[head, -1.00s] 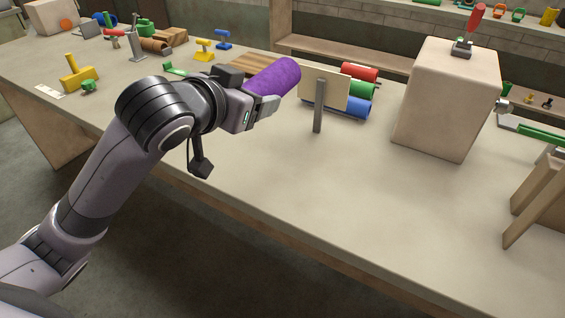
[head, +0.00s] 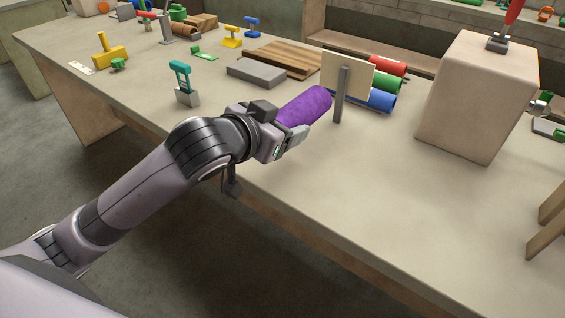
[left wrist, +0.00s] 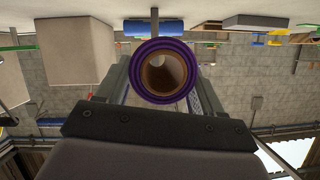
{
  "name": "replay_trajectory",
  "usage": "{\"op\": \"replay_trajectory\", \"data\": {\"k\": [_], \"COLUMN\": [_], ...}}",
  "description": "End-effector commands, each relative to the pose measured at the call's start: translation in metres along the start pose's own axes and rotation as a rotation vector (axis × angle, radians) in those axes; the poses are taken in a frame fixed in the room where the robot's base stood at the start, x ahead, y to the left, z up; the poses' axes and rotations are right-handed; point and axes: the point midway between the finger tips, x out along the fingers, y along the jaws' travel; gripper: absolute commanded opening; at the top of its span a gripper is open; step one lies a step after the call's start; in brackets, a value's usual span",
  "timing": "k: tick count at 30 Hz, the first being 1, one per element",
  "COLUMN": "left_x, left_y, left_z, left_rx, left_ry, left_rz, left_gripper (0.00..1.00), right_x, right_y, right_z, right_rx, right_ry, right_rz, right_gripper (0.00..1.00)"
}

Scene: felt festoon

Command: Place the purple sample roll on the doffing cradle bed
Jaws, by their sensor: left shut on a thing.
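The purple sample roll (head: 304,107) is held in my left gripper (head: 282,122), low over the near part of the table. In the left wrist view the purple roll (left wrist: 137,82) shows end-on as a hollow tube between the two fingers of my left gripper (left wrist: 162,88), which are shut on it. The roll's far end comes close to the signboard's post in the head view; I cannot tell if they touch. A slatted wooden board (head: 284,58) and a grey block (head: 256,75) lie behind it. I cannot tell which thing is the doffing cradle bed. My right gripper is out of view.
A signboard (head: 346,71) on a post stands right of the roll, before red (head: 388,65), green (head: 386,82) and blue (head: 381,100) rolls. A large beige block (head: 476,100) stands further right. A teal-handled tool (head: 182,78) stands left.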

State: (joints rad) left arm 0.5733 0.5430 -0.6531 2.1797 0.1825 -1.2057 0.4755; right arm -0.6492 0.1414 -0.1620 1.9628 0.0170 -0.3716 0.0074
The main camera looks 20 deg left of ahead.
Motion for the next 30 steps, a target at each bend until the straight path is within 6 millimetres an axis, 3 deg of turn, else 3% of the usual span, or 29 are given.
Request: {"op": "replay_trajectory", "data": {"k": [3, 11, 18, 30], "left_x": [0.01, 0.018, 0.031, 0.033], "left_y": [0.005, 0.008, 0.014, 0.016], "left_z": [0.025, 0.043, 0.075, 0.08], "left_rx": [0.0, 0.0, 0.0, -0.001], "left_ry": [0.001, 0.004, 0.002, 0.005], "left_rz": [0.0, -0.002, 0.0, 0.0], "left_gripper": [0.18, 0.18, 0.18, 0.18], "right_x": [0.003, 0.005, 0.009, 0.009], "right_y": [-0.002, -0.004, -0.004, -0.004], "right_z": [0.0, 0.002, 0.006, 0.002], "right_rx": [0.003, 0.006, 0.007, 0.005], "right_ry": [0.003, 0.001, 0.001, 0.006], "right_rz": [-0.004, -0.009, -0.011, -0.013], "right_gripper": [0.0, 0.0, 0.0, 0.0]}}
